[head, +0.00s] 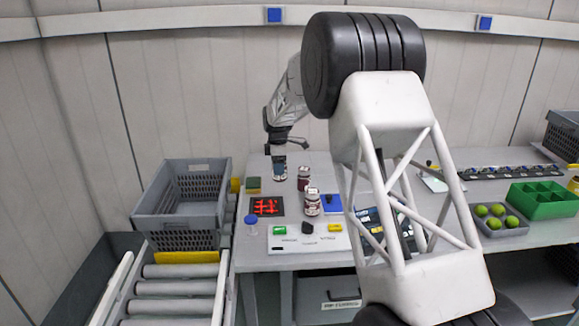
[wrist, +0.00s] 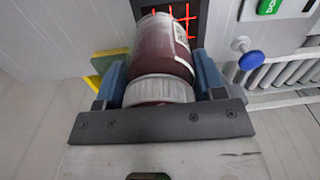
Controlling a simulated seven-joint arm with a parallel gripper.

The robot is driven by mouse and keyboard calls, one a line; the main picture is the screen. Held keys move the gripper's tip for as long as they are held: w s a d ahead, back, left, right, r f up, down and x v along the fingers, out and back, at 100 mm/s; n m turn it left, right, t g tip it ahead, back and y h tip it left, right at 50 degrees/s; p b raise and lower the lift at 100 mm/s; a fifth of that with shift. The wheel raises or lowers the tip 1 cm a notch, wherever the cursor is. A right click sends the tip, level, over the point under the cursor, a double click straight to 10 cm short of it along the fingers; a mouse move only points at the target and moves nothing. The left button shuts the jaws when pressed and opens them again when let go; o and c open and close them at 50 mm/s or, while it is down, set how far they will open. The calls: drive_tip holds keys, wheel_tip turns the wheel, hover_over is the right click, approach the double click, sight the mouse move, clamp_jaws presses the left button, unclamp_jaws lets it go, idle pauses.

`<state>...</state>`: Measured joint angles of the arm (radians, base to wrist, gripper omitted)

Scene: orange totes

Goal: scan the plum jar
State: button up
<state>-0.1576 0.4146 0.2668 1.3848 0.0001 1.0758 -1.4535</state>
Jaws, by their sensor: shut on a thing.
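My gripper (head: 278,155) is shut on a jar with dark red contents (wrist: 160,52). In the wrist view the jar lies between the blue fingers, its pale lid toward the gripper and a white label on its right side. The label's name cannot be read, so I cannot tell if it is the plum jar. In the head view the held jar (head: 280,174) is small, above the back of the table. The scanner (head: 267,206), a dark plate with glowing red lines, lies in front of it. It also shows past the jar in the wrist view (wrist: 190,14).
Two other jars, a dark one (head: 304,178) and a pale-labelled one (head: 312,204), stand right of the scanner. A blue pad (head: 332,205) is beside them. A white board (head: 308,240) with coloured blocks lies in front. A grey crate (head: 145,222) stands on the left by rollers.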

drive_tip(key=a, duration=0.1)
drive_tip(key=s+a, duration=0.1)
drive_tip(key=a, duration=0.1)
drive_tip(key=a+r, duration=0.1)
drive_tip(key=a, duration=0.1)
drive_tip(key=shift+s+a, duration=0.25)
drive_tip(key=shift+s, duration=0.1)
drive_tip(key=shift+f, duration=0.15)
drive_tip(key=shift+f, duration=4.1)
drive_tip(key=shift+r, duration=2.25)
drive_tip(key=shift+a, duration=0.1)
